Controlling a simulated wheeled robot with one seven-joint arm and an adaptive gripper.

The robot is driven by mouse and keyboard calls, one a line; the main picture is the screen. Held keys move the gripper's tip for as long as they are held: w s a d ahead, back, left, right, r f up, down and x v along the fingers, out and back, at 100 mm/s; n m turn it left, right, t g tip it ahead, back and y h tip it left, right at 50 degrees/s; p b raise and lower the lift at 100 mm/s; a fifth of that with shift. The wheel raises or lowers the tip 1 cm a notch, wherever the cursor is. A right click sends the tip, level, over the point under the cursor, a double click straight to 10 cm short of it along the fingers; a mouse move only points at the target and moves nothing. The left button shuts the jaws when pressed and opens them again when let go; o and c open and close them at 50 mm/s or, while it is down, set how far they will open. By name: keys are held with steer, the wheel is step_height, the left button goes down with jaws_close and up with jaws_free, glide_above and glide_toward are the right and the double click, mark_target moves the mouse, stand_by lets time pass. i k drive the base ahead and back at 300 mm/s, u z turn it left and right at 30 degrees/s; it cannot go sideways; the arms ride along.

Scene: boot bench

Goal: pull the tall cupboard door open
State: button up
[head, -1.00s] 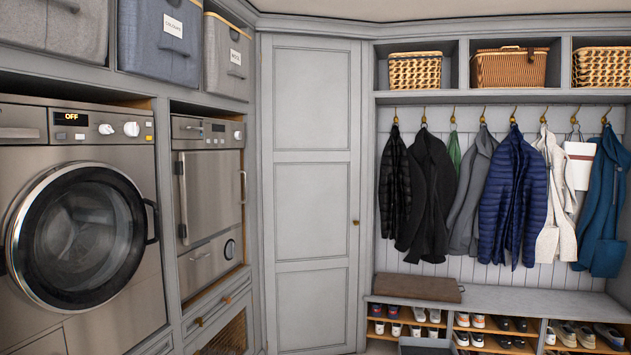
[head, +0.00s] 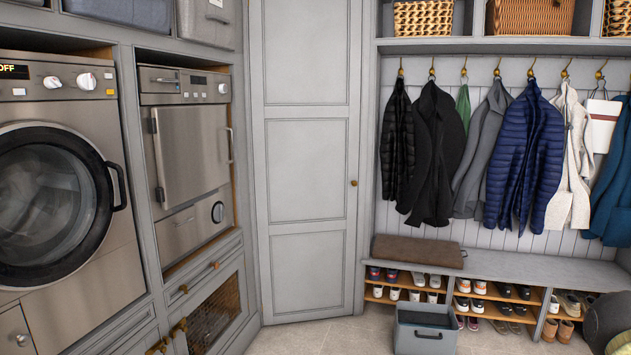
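The tall cupboard door (head: 305,165) is a grey panelled door in the corner, between the appliance wall and the coat bench. It looks shut in its frame. Its small brass knob (head: 354,183) is on the right edge at about mid height. The door's top is cut off by the upper edge of the head view. My gripper is not in the head view, so its state and its distance from the knob do not show.
A grey storage box (head: 426,328) stands on the floor in front of the shoe bench (head: 530,264), right of the door. A dark rounded object (head: 607,322) is at the lower right. Appliances line the left side. The tiled floor (head: 335,336) before the door is clear.

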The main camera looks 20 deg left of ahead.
mark_target(305, 57)
steer(key=u, duration=0.65)
steer(key=i, duration=1.65)
steer(key=u, duration=0.35)
steer(key=i, duration=1.9)
steer(key=z, duration=0.25)
